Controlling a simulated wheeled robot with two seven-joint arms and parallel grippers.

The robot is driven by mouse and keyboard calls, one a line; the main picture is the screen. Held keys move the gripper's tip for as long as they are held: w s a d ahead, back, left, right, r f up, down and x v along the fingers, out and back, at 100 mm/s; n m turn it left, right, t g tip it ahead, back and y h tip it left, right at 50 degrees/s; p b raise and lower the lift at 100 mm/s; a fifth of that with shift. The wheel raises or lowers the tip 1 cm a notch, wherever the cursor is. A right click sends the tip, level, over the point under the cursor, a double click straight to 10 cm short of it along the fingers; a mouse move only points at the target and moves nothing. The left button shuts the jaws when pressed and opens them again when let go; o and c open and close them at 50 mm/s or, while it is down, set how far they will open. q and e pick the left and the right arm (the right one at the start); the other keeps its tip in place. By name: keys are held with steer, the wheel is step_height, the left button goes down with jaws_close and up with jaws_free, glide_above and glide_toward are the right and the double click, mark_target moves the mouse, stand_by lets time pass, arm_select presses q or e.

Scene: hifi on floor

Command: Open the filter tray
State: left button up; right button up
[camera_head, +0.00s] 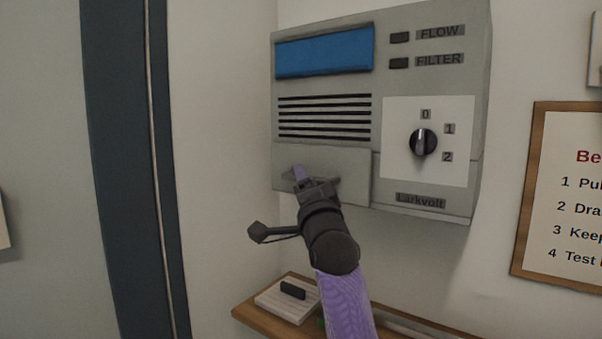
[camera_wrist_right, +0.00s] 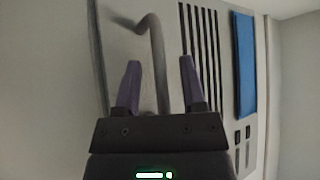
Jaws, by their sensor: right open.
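The filter tray (camera_head: 352,165) is the plain grey panel at the lower left of the grey wall unit (camera_head: 483,90); it looks flush with the front. In the right wrist view the tray front (camera_wrist_right: 128,48) carries a bent grey bar handle (camera_wrist_right: 157,48). My right gripper (camera_head: 312,178) is in front of the tray, with its wrist covering part of it in the head view. Its two purple fingers (camera_wrist_right: 160,65) are open, one on each side of the handle as seen in the wrist view. Whether they touch it is unclear. My left gripper is not in view.
The unit has a blue display (camera_head: 325,52), vent slots (camera_head: 325,117) and a black dial (camera_head: 423,142). Below is a wooden shelf (camera_head: 250,318) with a white block (camera_head: 275,304). A framed sign (camera_head: 528,190) hangs at right. A dark door frame (camera_head: 125,170) stands left.

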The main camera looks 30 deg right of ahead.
steer(key=shift+w+d+r, duration=0.15)
steer(key=shift+w+r, duration=0.05)
steer(key=shift+w, duration=0.3)
jaws_close()
stand_by(1.2)
